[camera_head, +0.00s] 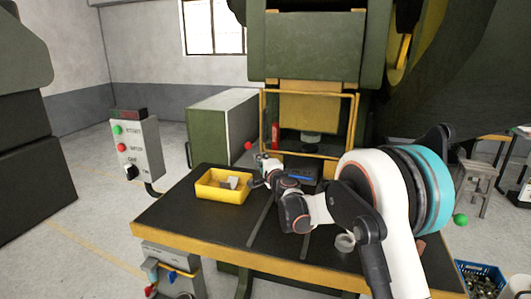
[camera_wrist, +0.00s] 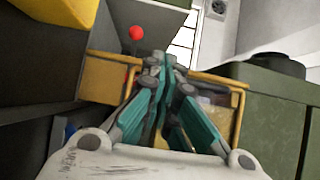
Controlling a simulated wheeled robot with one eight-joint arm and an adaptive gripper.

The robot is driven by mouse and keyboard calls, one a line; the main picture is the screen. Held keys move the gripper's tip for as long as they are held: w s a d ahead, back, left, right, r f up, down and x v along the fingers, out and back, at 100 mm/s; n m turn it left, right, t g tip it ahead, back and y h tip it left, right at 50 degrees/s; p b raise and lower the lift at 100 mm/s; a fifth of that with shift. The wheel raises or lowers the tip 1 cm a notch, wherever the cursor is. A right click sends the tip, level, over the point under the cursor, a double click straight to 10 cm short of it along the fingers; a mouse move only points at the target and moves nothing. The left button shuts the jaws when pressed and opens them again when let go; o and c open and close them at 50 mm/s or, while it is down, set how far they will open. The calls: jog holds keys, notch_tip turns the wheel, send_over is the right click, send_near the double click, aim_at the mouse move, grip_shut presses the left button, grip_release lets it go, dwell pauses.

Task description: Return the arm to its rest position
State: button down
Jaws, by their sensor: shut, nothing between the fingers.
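My arm reaches from the right side of the head view over the dark table (camera_head: 185,216) toward the press. My gripper (camera_head: 262,158) is above the table's far side, to the right of and a little beyond the yellow bin (camera_head: 208,193). In the wrist view the teal and grey fingers of my gripper (camera_wrist: 163,62) come together at their tips. They are shut with nothing between them.
The green press (camera_head: 305,45) with its yellow guard frame (camera_head: 356,125) stands just behind my gripper. Grey pieces (camera_head: 230,183) lie in the bin. A control box (camera_head: 136,146) stands left of the table. A red ball knob (camera_wrist: 136,33) shows beyond the fingers.

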jog(key=s+d+r+n+g, duration=0.2)
jog(key=s+d+r+n, duration=0.2)
jog(key=s+r, duration=0.3)
jog(key=s+d+r+n+g, duration=0.1)
jog(key=s+d+r+n, duration=0.3)
jog(key=s, duration=0.6)
jog(key=s+d+f+n+g+h, duration=0.1)
jog(key=s+d+f, duration=0.3)
jog(key=s, duration=0.9)
jog(key=s+d+f+n+g+h, duration=0.2)
jog(key=s+d+f+g+h, duration=0.1)
jog(key=s+d, duration=0.8)
jog(key=s+d+f+n+g+h, duration=0.2)
jog(key=s+d+f, duration=0.4)
jog(key=s, duration=0.8)
jog(key=shift+s+d+h, duration=0.4)
jog(key=shift+d+h, duration=0.35)
jog(key=shift+h, duration=0.05)
